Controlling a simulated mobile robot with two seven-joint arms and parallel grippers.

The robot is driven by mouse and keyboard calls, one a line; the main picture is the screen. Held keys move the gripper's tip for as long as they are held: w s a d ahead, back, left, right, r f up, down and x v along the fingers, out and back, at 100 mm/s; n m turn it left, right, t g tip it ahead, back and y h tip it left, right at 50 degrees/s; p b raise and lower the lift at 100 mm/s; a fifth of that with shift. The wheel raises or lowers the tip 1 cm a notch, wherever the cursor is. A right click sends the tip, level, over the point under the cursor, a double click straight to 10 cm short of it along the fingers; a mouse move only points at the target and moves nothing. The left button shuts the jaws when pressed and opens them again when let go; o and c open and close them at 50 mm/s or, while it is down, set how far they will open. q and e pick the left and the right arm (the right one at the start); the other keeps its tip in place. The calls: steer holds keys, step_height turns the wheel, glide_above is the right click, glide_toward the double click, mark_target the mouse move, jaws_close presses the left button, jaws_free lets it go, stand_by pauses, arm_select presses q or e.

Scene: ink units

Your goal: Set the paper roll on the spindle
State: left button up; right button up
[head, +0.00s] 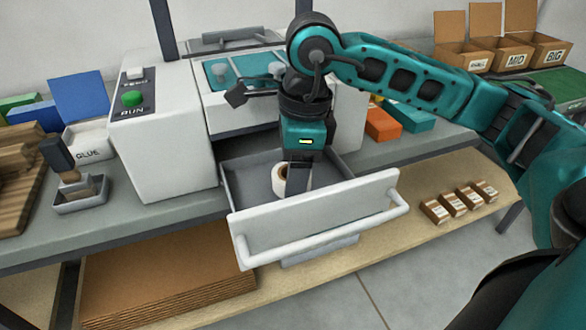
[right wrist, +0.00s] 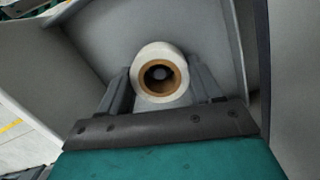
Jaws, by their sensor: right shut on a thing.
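The paper roll (head: 279,174) is white with a brown core and is inside the open drawer (head: 315,219) of the white machine. My right gripper (head: 296,176) reaches down into the drawer and is shut on the roll. In the right wrist view, the roll (right wrist: 146,58) sits between the two grey fingers of the gripper (right wrist: 160,78), its core facing the camera. A grey round shape shows inside the core; I cannot tell whether it is the spindle or the drawer behind. No spindle is clearly seen elsewhere. My left gripper is not in view.
The machine (head: 160,140) stands on a grey bench, with a green run button (head: 132,98) on its left block. The drawer front with its handle juts out over the lower shelf (head: 390,240). Small boxes (head: 460,200) lie on that shelf. Teal and orange blocks (head: 382,124) stand right of the machine.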

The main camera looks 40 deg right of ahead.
arm_select(q)
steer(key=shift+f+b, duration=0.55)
steer(key=shift+b, duration=0.05)
arm_select(e)
steer(key=shift+f, duration=0.6)
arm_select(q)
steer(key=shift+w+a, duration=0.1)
arm_select(e)
steer(key=o, duration=0.8)
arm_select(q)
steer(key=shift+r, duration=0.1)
arm_select(e)
steer(key=shift+r, duration=0.1)
